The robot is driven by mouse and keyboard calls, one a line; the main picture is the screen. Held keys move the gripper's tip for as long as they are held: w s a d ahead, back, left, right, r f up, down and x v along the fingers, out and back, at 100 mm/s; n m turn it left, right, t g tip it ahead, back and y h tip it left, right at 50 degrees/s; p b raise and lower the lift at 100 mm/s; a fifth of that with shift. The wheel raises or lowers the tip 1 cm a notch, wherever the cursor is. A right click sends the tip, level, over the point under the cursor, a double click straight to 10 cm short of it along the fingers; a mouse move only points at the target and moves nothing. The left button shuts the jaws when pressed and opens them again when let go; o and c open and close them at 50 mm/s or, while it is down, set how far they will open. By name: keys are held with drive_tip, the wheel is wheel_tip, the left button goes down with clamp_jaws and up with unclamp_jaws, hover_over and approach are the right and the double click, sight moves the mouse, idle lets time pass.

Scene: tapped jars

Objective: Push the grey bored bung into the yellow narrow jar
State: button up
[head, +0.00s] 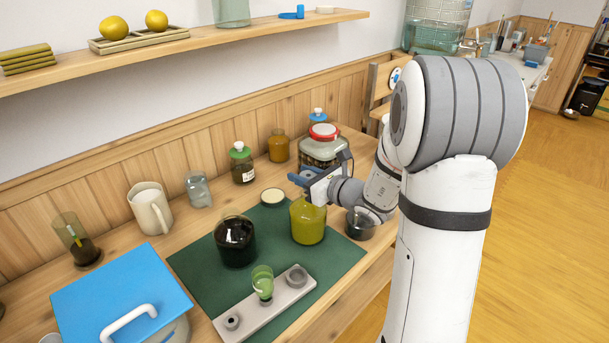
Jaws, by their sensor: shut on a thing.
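The yellow jar (308,225) stands on the right part of the green mat, with a yellow-green translucent body. My gripper (308,182) is right above its mouth, angled down from the right, and shut. The grey bored bung in its jaws is mostly hidden by the gripper, and I cannot tell whether it touches the jar's rim. Two grey ringed pieces with dark centres sit on the grey tray (262,308), a small one (232,321) at the near left end and a larger one (296,277) at the far right end.
A green glass piece (263,282) stands on the tray. A dark jar (235,240) is left of the yellow jar. A pale round lid (272,196) lies behind. A red-lidded jar (322,146) and a dark bowl (360,225) are close to my arm.

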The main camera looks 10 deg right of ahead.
drive_tip(key=shift+f+b, duration=1.35)
drive_tip(key=shift+b, duration=0.05)
idle(0.5)
drive_tip(key=o, duration=1.1)
drive_tip(key=shift+o, duration=0.6)
drive_tip(key=o, duration=0.3)
drive_tip(key=shift+s+d+r, duration=0.1)
drive_tip(key=shift+s, duration=0.15)
drive_tip(key=shift+v, duration=1.9)
drive_tip(key=shift+s+d, duration=0.1)
drive_tip(key=v, duration=0.7)
drive_tip(key=shift+s+d, duration=0.15)
drive_tip(key=shift+s, duration=0.15)
